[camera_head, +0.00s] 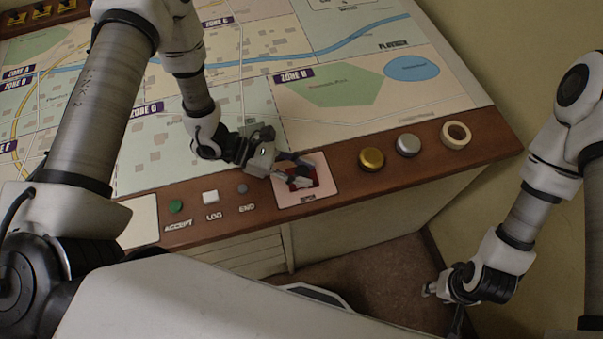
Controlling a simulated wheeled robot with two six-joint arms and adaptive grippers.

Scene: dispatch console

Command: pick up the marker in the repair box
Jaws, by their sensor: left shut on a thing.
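The repair box (319,188) is a pale square panel with a red middle, set in the console's wooden front ledge. My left gripper (297,171) reaches over it from the left and is shut on a small dark thing, which looks like the marker (306,171). The fingers hide most of the marker, and I cannot tell whether it still touches the box. My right gripper (431,290) hangs low at the right, over the floor and away from the console. Its fingers are too small to read.
A green button (175,206), a white button (210,197) and a grey button (242,188) lie left of the box. A gold knob (371,159), a silver knob (408,145) and a cream ring (456,134) stand right of it. The zone map (350,90) spreads behind.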

